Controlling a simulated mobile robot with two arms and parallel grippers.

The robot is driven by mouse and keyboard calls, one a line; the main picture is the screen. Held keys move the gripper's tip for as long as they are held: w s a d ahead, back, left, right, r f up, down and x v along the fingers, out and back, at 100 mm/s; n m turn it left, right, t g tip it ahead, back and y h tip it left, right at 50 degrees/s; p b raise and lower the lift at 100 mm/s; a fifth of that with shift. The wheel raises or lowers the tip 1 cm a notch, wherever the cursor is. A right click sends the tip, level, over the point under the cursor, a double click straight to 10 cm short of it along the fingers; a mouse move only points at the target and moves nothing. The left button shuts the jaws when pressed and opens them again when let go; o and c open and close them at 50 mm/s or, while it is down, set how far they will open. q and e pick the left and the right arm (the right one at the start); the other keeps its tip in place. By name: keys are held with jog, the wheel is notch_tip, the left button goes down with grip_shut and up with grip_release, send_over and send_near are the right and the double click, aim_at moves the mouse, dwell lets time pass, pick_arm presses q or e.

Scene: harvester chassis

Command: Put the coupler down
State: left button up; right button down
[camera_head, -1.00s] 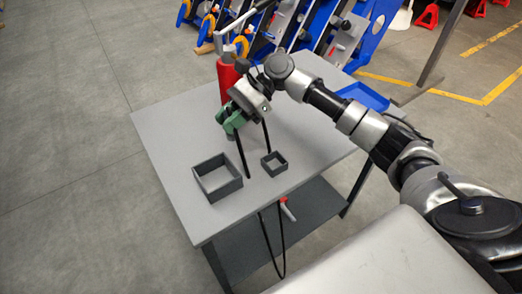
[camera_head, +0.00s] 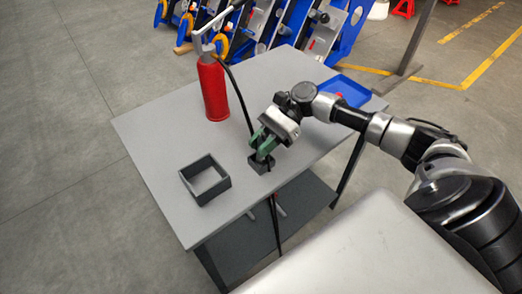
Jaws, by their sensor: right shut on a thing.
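My right gripper (camera_head: 263,146), with green fingers, points down over the small dark square holder (camera_head: 259,166) near the table's front edge. It is shut on the coupler at the end of a black hose (camera_head: 241,100). The coupler is small and mostly hidden by the fingers; it appears at or just above the holder's opening, and I cannot tell whether it touches the holder. The hose runs from the top of the red cylinder (camera_head: 213,92) towards the gripper. My left gripper is out of view.
A larger open square frame (camera_head: 205,181) stands left of the holder on the grey table (camera_head: 165,130). A blue tray (camera_head: 347,89) lies at the table's right corner. A black loop (camera_head: 276,225) hangs below the front edge. The table's middle right is clear.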

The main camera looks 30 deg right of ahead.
notch_tip(320, 180, down, 3)
jog(key=shift+r, duration=0.1)
jog(key=c, duration=1.2)
grip_release()
jog(key=b+v, duration=0.1)
jog(key=v, duration=1.1)
